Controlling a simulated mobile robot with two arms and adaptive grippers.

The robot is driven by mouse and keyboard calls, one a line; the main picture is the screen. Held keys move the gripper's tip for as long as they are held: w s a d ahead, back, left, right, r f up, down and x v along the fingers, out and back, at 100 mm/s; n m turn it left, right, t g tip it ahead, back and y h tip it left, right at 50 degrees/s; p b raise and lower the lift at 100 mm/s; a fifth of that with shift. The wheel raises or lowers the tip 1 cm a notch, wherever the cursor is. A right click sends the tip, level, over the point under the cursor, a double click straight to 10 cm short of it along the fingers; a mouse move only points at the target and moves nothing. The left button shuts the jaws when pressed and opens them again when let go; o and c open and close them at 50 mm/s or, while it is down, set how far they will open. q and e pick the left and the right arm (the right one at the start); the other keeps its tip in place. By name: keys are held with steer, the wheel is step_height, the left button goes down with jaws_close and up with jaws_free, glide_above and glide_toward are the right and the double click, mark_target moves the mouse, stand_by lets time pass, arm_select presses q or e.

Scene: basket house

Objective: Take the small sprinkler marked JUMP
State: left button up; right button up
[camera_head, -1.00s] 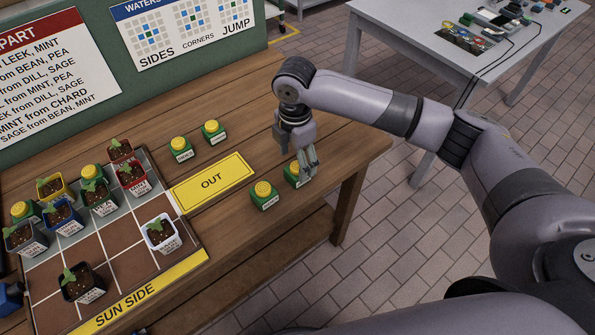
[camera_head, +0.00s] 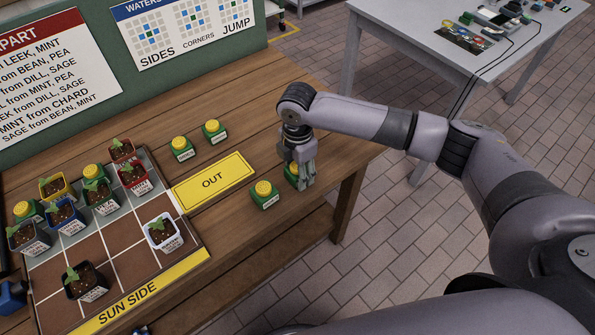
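Small green sprinklers with yellow caps stand on the wooden bench. One sprinkler (camera_head: 264,195) stands in front of the OUT card, its label too small to read. Two more, a left one (camera_head: 182,148) and a right one (camera_head: 214,131), stand behind the card. Another sprinkler (camera_head: 291,172) is at my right gripper (camera_head: 304,185), mostly hidden by the fingers. The gripper points down with its fingers around or beside it; I cannot tell whether they are closed on it. I cannot read JUMP on any sprinkler. My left gripper is not in view.
The yellow OUT card (camera_head: 213,182) lies beside a tiled tray (camera_head: 120,262) marked SUN SIDE, holding several potted seedlings and more sprinklers. A sign board (camera_head: 190,30) stands behind. The bench's right edge is close to my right gripper. A grey table (camera_head: 420,25) stands at the back right.

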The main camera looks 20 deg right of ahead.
steer(key=c, duration=0.8)
steer(key=shift+r, duration=0.1)
